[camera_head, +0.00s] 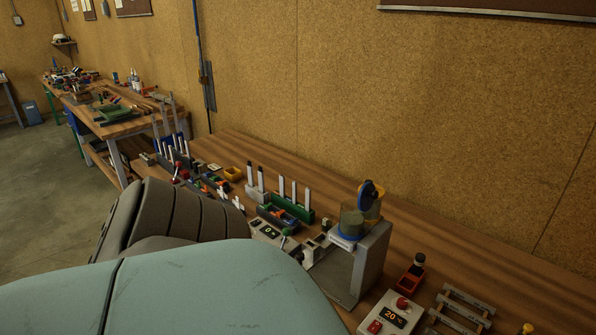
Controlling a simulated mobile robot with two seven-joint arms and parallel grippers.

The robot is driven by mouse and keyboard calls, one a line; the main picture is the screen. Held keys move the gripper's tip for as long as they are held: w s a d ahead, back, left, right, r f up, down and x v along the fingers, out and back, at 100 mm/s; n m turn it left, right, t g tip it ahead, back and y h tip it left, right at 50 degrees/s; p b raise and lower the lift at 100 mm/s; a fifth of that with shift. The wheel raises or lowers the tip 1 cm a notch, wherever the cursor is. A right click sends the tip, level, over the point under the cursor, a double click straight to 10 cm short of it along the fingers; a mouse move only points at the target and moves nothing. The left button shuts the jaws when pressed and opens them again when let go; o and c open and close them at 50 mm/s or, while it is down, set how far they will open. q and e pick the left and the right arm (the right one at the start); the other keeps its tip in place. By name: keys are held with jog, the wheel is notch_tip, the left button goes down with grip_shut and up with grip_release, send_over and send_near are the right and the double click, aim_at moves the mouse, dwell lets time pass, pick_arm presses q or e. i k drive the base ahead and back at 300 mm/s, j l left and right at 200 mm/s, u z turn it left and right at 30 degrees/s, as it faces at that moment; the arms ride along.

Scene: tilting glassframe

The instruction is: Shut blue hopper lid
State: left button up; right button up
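The blue hopper lid (371,194) stands raised and tilted up at the top of the hopper. The hopper (353,221) is a clear, greenish cup with a blue ring at its base, and yellow shows behind it. It sits on top of a grey metal machine stand (371,262) on the wooden bench. The lid looks open, with its round face roughly upright. Neither of my grippers is in view.
A control box reading 20 (390,316), a red-and-black device (411,276) and a grey rack (461,309) stand right of the machine. A green holder with white rods (291,206) and a display box (271,233) stand left. Bare bench lies behind the machine.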

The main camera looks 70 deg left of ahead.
aim_at(368, 194)
jog(key=j+u, duration=0.2)
jog(key=u, duration=2.4)
jog(key=k+j, duration=0.05)
jog(key=j, duration=0.05)
